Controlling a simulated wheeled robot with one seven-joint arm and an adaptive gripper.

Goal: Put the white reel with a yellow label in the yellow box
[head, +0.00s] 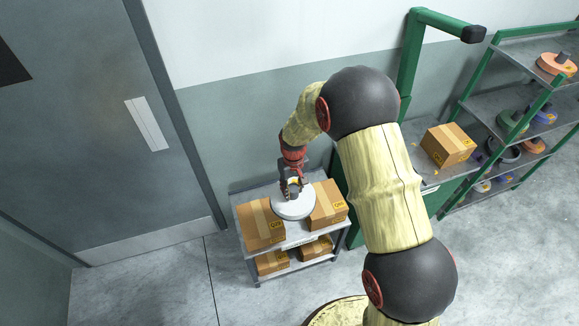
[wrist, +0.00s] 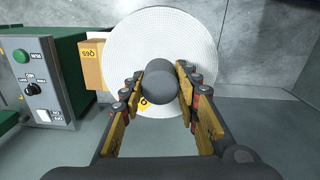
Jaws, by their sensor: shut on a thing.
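My gripper (head: 291,186) is shut on the dark hub of a white reel (head: 293,207), above the top of a small grey shelf unit. In the wrist view my gripper (wrist: 160,80) has its fingers on both sides of the hub, and the white reel (wrist: 160,30) is a broad disc with a patch of yellow label partly hidden behind the left finger. In the head view the reel is between two cardboard boxes; whether it touches the shelf is unclear. I see no plainly yellow box, only brown cardboard boxes with yellow labels.
The grey shelf unit (head: 297,237) bears a left box (head: 262,224) and a right box (head: 328,206), with more boxes below. Another box (head: 447,146) sits on a green-framed bench at right. A green rack (head: 497,85) holds several reels. A door (head: 85,110) is at left.

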